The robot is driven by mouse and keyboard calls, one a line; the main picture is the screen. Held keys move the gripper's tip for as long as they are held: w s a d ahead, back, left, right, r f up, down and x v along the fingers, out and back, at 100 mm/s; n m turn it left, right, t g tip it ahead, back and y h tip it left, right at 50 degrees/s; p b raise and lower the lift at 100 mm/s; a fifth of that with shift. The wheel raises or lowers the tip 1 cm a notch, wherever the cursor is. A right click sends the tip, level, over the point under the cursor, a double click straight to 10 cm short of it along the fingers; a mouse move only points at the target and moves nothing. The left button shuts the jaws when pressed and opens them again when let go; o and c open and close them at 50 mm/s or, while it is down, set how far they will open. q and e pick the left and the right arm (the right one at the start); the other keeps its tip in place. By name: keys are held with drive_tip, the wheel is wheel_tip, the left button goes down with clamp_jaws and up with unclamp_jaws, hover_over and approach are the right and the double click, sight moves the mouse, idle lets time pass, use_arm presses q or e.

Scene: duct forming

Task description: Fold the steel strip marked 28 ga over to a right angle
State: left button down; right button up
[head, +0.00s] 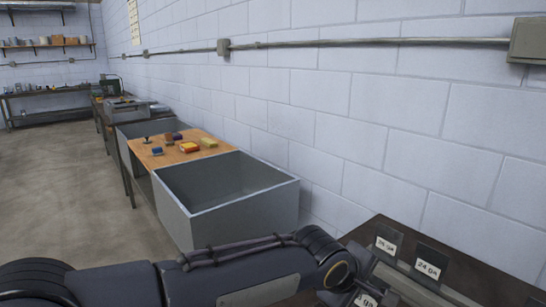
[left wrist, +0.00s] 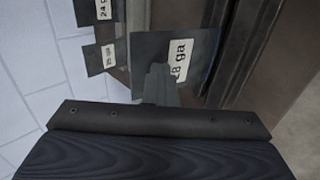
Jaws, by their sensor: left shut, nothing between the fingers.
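The steel strip marked 28 ga (left wrist: 193,39) is a dark flat piece with a white label, seen in the left wrist view; the label's first digit is partly covered. Its label also shows at the bottom edge of the head view (head: 367,300), partly hidden by my left arm. My left gripper (left wrist: 157,68) is shut and empty, its fingertips in front of the strip's face. I cannot tell whether they touch it. The strip looks flat from here; its angle is unclear. My right gripper is in neither view.
A grey open bin (head: 245,215) and a wooden table (head: 135,150) with small coloured things stand further back.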

sight(371, 280)
use_arm(q)
drive_tip(key=shift+w+d+r, duration=0.15)
drive_tip(key=shift+w+d, duration=0.35)
drive_tip(key=shift+d, duration=0.25)
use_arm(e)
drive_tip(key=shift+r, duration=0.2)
use_arm(q)
drive_tip(key=shift+w+d+f, duration=0.45)
drive_tip(key=shift+d, duration=0.15)
drive_tip(key=shift+d+f, duration=0.1)
drive_tip(key=shift+f, duration=0.1)
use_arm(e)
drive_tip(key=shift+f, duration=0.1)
use_arm(q)
drive_tip(key=shift+w+d+f, duration=0.4)
drive_tip(key=shift+w+d, duration=0.05)
drive_tip(key=shift+f, duration=0.1)
